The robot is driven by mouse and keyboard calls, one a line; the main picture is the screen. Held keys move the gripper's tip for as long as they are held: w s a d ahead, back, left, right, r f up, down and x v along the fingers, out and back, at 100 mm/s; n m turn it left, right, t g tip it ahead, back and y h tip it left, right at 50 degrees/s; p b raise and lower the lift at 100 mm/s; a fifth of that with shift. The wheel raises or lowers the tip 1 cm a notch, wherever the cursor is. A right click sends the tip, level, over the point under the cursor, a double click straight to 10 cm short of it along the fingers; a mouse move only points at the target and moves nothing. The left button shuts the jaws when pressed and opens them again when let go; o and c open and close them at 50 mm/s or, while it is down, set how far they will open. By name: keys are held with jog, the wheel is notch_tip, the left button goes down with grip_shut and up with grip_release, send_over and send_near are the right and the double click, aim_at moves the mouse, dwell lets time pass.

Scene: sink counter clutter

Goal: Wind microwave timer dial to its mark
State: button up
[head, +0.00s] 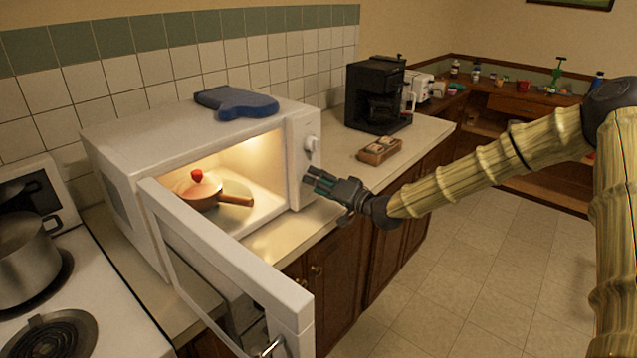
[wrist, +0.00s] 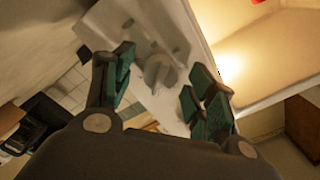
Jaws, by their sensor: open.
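The white microwave (head: 125,150) stands on the counter with its door (head: 225,265) swung open toward me. Its control panel (head: 297,130) is at the right, with a pale dial (head: 312,144) high on it. My gripper (head: 311,179) is in front of the lower part of this panel, fingers open, and covers part of it. In the wrist view a grey-white dial (wrist: 160,72) shows between and beyond the open green-padded fingertips (wrist: 160,80). I cannot tell whether the fingers touch it. No timer mark can be made out.
A lidded brown pan (head: 200,193) sits inside the lit microwave. A blue oven mitt (head: 237,102) lies on top. A black coffee maker (head: 375,95) and a small wooden box (head: 380,151) stand to the right. The stove with a pot (head: 27,262) is at left. The floor at right is clear.

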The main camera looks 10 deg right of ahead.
jog(key=v, duration=1.2)
jog(key=s+a+f+g+h, duration=0.1)
jog(key=s+a+f+g, duration=0.15)
jog(key=f, duration=0.45)
jog(key=s+a+f+g+h, duration=0.1)
jog(key=s+a+f, duration=0.25)
jog(key=f, duration=0.45)
jog(key=s+a+f+g+h, duration=0.3)
jog(key=s+f+g+h, duration=0.15)
jog(key=s+f, duration=1.25)
jog(key=s+d+f+g+h, duration=0.1)
jog(key=s+f+g, duration=0.1)
jog(key=s, duration=0.6)
jog(key=s+d+f+n+g+h, duration=0.1)
jog(key=s+d+f+g, duration=0.1)
jog(key=s+f, duration=0.2)
jog(key=s+d+f+n+g+h, duration=0.1)
jog(key=s+f, duration=0.3)
jog(key=s, duration=0.7)
jog(key=shift+s+d+g+h, duration=0.4)
jog(key=shift+g+h, duration=0.15)
jog(key=shift+g, duration=0.25)
jog(key=shift+w, duration=0.1)
